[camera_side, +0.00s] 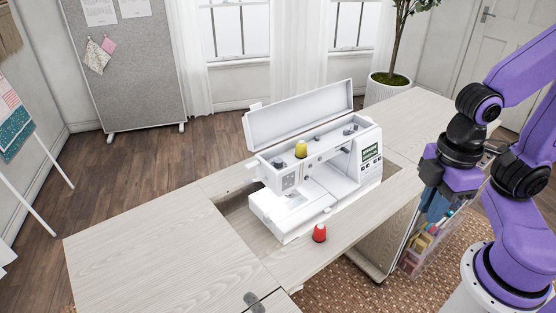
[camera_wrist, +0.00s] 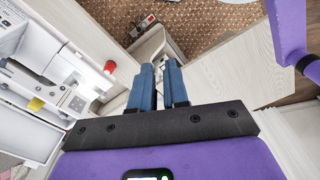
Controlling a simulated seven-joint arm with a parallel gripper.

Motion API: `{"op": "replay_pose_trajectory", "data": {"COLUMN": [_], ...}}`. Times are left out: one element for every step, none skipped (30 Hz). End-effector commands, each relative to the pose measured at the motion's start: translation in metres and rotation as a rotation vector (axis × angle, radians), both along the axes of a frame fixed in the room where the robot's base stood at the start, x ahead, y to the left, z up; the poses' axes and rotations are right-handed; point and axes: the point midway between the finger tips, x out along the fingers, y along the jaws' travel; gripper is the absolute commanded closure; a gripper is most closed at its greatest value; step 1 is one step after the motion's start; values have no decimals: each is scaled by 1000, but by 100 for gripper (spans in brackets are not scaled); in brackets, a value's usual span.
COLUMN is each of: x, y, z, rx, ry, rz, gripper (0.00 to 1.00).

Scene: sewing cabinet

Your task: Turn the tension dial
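The white sewing machine (camera_side: 315,190) stands in the cabinet top with its lid (camera_side: 300,115) raised. Small dark round parts (camera_side: 349,130) show on its top, but I cannot tell which part is the tension dial. In the wrist view the machine (camera_wrist: 30,50) is at the left edge, partly cut off. My gripper (camera_side: 432,208) is to the right of the machine, apart from it, pointing down beside the cabinet. In the wrist view its two blue fingers (camera_wrist: 160,68) are apart with nothing between them.
A yellow spool (camera_side: 301,150) stands on the machine's top. A red spool (camera_side: 319,233) stands on the cabinet top (camera_side: 140,245) in front of the machine. A clear bin of colored items (camera_side: 425,243) is below my gripper. The cabinet top's left part is clear.

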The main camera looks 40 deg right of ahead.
Motion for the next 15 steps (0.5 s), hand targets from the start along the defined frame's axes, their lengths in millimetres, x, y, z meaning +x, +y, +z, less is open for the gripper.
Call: {"op": "replay_pose_trajectory", "data": {"x": [2,4,8,13,19,28,36,46,60,70,81,96,107,118,133], "y": [1,3,6,10,14,21,26,32,39,45,50,57,61,65,70], "z": [1,2,3,5,7,11,13,17,20,23,26,29,32,34,36], "rx": [0,0,-1,-1,-1,-2,-3,-4,-5,-7,-8,-9,-10,-11,-12], "ry": [0,0,0,0,0,-1,0,-1,-1,0,0,0,0,-1,0], "rz": [-1,-2,-3,-5,-6,-8,-10,-11,-13,-15,-16,-18,-17,-19,-21], "gripper": [67,60,60,60,60,60,60,60,60,60,60,60,60,60,60]}}
